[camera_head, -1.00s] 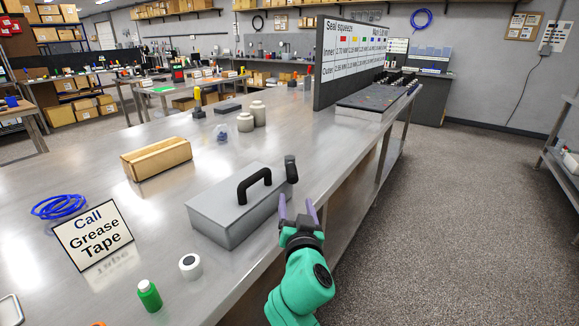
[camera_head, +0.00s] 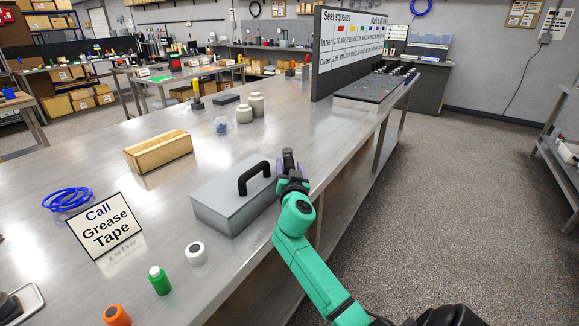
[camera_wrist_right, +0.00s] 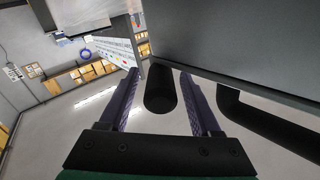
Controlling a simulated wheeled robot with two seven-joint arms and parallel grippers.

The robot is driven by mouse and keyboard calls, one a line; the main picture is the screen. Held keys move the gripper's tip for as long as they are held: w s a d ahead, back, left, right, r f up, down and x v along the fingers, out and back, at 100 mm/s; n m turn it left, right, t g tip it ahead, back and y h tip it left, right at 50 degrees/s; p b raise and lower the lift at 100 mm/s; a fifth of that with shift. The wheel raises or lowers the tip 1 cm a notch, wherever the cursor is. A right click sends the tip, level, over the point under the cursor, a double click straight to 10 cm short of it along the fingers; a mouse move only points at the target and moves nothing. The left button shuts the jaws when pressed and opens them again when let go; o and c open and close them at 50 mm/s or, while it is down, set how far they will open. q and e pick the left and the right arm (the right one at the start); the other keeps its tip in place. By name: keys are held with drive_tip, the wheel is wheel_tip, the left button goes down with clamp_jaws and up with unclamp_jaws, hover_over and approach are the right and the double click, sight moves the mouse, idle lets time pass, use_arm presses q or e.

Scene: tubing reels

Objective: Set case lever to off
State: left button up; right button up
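The grey case (camera_head: 232,203) lies on the steel bench with a black handle (camera_head: 254,177) on its lid. Its dark lever (camera_head: 288,160) stands up at the case's far right end. My right gripper (camera_head: 291,172) is at that end of the case, its fingers partly hidden by its own wrist. In the right wrist view, the two purple fingers (camera_wrist_right: 160,105) are apart, with the rounded lever (camera_wrist_right: 160,90) between them and gaps on both sides. The case body (camera_wrist_right: 240,40) fills the upper right there. My left gripper is not in view.
A tall panel (camera_head: 348,55) stands farther back. The aisle at right is clear.

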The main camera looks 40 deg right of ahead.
clamp_jaws()
drive_tip(key=shift+f, duration=0.1)
idle(1.1)
